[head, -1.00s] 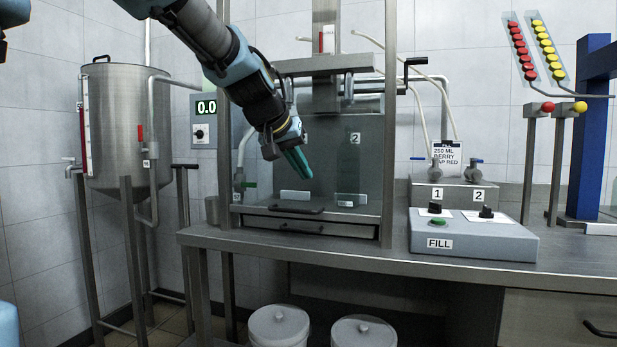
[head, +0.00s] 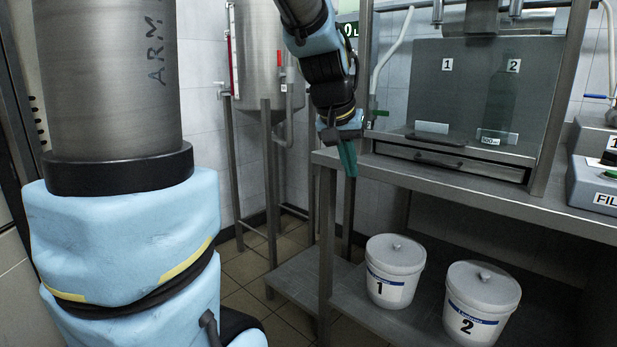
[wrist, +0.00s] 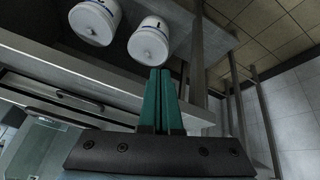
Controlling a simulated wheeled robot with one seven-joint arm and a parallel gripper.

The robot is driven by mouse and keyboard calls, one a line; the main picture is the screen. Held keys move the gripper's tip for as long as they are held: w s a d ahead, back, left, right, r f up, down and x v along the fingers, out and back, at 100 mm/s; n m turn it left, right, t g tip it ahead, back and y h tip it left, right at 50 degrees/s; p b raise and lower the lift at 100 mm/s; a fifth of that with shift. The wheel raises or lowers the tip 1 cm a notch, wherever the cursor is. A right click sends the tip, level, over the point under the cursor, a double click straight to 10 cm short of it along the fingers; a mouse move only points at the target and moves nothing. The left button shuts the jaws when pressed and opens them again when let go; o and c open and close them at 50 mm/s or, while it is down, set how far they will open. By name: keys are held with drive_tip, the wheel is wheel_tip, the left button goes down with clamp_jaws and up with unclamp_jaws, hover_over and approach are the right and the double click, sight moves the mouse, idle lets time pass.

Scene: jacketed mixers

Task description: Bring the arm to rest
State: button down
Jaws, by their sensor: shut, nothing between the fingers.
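My gripper (head: 347,158) hangs from my arm in the head view, green fingers pointing down, beside the left end of the steel bench (head: 450,187). In the wrist view its two green fingers (wrist: 162,75) lie side by side, shut with nothing between them. The fingers appear apart from the bench in the head view, though the exact gap cannot be told. My arm reaches down from the top of the head view, and a large blue and grey part of my arm fills the left side.
White lidded buckets 1 (head: 392,285) and 2 (head: 478,320) stand on the lower shelf (head: 330,290). A steel tank (head: 258,60) on legs stands behind my gripper. The filling cabinet (head: 450,162) sits on the bench, with the fill box (head: 595,185) at right.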

drive_tip(key=s+a+f+n+g+y+p, duration=0.1)
drive_tip(key=s+a+f+n+g+y, duration=0.1)
drive_tip(key=s+a+f, duration=0.45)
drive_tip(key=s+a+f+n+g+y, duration=0.1)
drive_tip(key=s+a+f, duration=0.3)
drive_tip(key=a+f, duration=0.5)
wheel_tip(320, 180, up, 21)
drive_tip(key=p, duration=1.9)
drive_tip(key=shift+w+a+f, duration=0.2)
drive_tip(key=shift+w, duration=0.05)
